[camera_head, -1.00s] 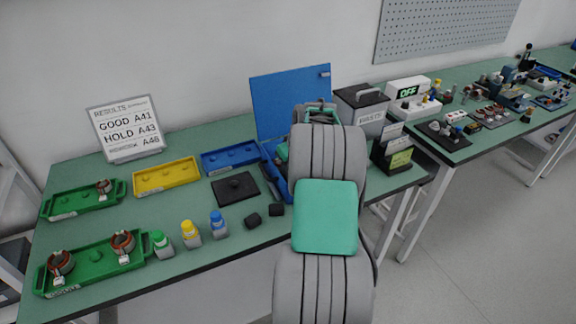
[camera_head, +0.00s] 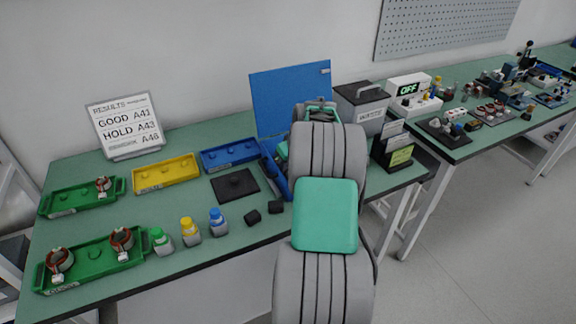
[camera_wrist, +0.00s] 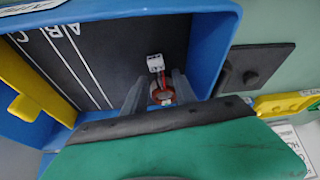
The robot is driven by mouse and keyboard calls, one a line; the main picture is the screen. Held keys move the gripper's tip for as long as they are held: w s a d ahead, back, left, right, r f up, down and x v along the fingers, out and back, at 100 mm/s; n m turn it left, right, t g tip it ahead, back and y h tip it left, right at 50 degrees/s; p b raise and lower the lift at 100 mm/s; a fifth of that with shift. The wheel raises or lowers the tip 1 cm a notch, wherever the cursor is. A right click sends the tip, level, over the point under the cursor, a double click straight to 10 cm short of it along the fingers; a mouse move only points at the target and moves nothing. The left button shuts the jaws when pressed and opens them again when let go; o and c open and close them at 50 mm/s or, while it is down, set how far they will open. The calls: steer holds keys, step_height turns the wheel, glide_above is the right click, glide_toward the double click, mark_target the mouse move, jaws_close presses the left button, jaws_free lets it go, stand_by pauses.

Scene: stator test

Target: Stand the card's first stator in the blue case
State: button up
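My gripper (camera_wrist: 160,95) has its two grey fingers on either side of a stator (camera_wrist: 161,96), an orange-brown ring with red wires and a white tag (camera_wrist: 155,63). The fingers appear to press on it. They reach into the blue case (camera_wrist: 215,45), over its dark floor with white lines and the letters A, B and C. Whether the stator touches the floor, I cannot tell. In the head view my arm hides the gripper and most of the case, whose blue lid (camera_head: 290,98) stands open. The results card (camera_head: 125,127) reads GOOD A41, HOLD A43; its last line is blurred.
Two stators stand on the near green tray (camera_head: 92,266), one on the far green tray (camera_head: 75,202). Yellow (camera_head: 166,174) and blue (camera_head: 230,155) trays, a black plate (camera_head: 235,187) and three bottles (camera_head: 191,231) lie left of the case. A grey box (camera_head: 361,108) stands right of it.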

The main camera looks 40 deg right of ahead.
steer(key=shift+o, duration=0.3)
steer(key=v, duration=0.7)
steer(key=shift+r+b, duration=0.35)
steer(key=shift+s, duration=0.15)
stand_by(1.2)
